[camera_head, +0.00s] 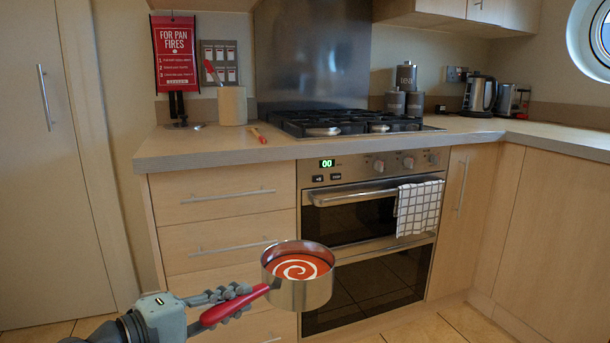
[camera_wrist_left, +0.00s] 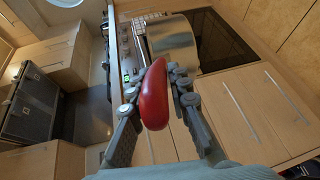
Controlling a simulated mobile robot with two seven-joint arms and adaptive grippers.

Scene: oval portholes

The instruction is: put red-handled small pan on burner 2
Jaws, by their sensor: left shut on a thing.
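The red-handled small pan (camera_head: 305,292) is a steel pan with red contents and a white swirl, held level in front of the oven, below the counter. My left gripper (camera_head: 240,297) is shut on its red handle. In the left wrist view the red handle (camera_wrist_left: 154,95) lies between the fingers of my left gripper (camera_wrist_left: 160,92), with the steel pan (camera_wrist_left: 172,45) beyond. The black gas hob (camera_head: 335,122) is set in the counter above the oven. No burner numbers can be read. My right gripper is not in view.
Canisters (camera_head: 406,90) and a kettle (camera_head: 479,95) stand right and behind. A checked towel (camera_head: 418,208) hangs on the oven handle. The counter's front edge lies between pan and hob.

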